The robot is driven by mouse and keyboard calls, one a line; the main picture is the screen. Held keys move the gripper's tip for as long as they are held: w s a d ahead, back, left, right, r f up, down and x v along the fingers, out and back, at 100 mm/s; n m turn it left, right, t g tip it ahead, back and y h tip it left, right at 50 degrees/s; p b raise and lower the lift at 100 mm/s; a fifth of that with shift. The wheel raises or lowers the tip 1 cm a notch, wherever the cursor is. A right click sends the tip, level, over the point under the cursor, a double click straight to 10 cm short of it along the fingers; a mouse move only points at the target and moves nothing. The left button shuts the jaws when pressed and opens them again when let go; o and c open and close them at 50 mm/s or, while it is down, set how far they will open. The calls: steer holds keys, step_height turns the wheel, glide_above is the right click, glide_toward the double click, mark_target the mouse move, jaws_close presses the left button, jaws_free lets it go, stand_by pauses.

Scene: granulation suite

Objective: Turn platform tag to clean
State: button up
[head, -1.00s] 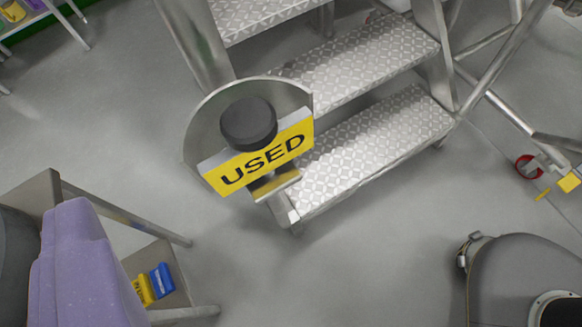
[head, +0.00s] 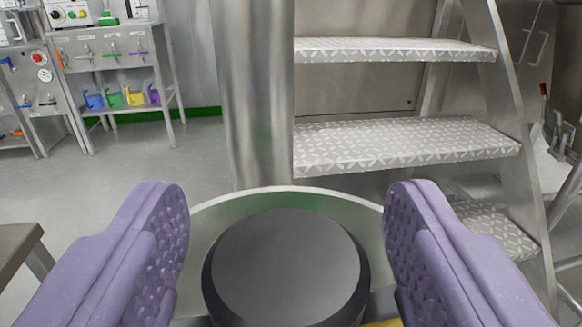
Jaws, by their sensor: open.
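The platform tag's black round knob (head: 285,268) fills the lower middle of the head view, in front of a round metal backing plate (head: 375,222). Only a sliver of the yellow tag (head: 383,323) shows at the bottom edge, so its lettering is hidden now. My gripper (head: 287,235) is open, with one purple ridged finger on each side of the knob. Gaps show between the fingers and the knob, and I see no contact. The metal steps of the platform (head: 400,145) rise behind the tag at the right.
A thick metal post (head: 258,95) stands right behind the plate. A shelf rack (head: 108,65) with coloured scoops stands at the back left. A table corner (head: 20,245) is at the left edge. Grey floor (head: 150,165) is clear between them.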

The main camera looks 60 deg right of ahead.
steer(key=shift+w+d, duration=0.1)
steer(key=shift+d, duration=0.1)
steer(key=c, duration=0.9)
steer(key=shift+c, duration=0.2)
steer(key=n+t+y+p, duration=0.1)
steer(key=n+t+y, duration=0.5)
steer(key=t+y, duration=0.1)
steer(key=shift+n, duration=0.4)
steer(key=n+t+y, duration=0.1)
steer(key=n+y, duration=0.1)
steer(key=y, duration=0.2)
steer(key=n+t+y+p, duration=0.1)
steer(key=n+y, duration=0.2)
steer(key=y, duration=0.1)
steer(key=shift+y, duration=0.4)
steer(key=shift+r+n+y, duration=0.1)
steer(key=shift+n+y, duration=0.2)
steer(key=shift+n, duration=0.1)
